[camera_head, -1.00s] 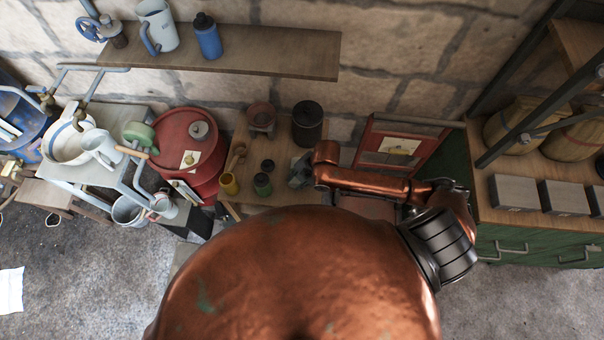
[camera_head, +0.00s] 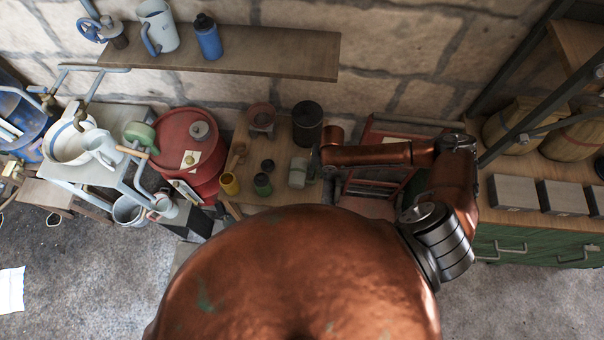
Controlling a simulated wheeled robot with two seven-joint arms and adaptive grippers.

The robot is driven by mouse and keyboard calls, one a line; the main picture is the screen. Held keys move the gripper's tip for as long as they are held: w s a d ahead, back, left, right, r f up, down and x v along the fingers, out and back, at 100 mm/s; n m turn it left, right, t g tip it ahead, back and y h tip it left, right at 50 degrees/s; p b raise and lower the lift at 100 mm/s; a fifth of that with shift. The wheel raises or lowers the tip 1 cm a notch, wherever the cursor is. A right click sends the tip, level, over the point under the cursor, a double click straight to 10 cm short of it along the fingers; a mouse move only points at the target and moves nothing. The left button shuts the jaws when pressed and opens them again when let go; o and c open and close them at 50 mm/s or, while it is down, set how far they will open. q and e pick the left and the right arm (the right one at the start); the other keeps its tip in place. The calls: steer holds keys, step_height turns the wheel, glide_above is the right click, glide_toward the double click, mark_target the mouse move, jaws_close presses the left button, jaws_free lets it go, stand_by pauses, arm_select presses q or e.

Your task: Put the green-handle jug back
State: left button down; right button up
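A small pale grey-green vessel (camera_head: 298,172) stands on the wooden bench top, right of the green-and-black pot. It may be the jug, but I cannot make out a green handle. My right gripper (camera_head: 314,162) is a dark shape just right of it, at the end of my copper arm. It looks close beside the vessel; I cannot tell whether they touch or whether the fingers are open. A pale jug with a blue handle (camera_head: 158,27) stands on the wall shelf. A white jug (camera_head: 101,148) stands on the left bench. My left gripper is out of view.
The wall shelf (camera_head: 270,52) is bare right of the blue bottle (camera_head: 207,37). A red drum (camera_head: 175,137) stands left of the bench. A black canister (camera_head: 307,122) and a brown pot (camera_head: 261,117) stand behind. A red rack (camera_head: 385,135) is at right.

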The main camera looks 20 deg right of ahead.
steer(key=shift+w+a+f, duration=0.1)
steer(key=shift+f, duration=0.6)
steer(key=shift+c, duration=0.3)
jaws_close()
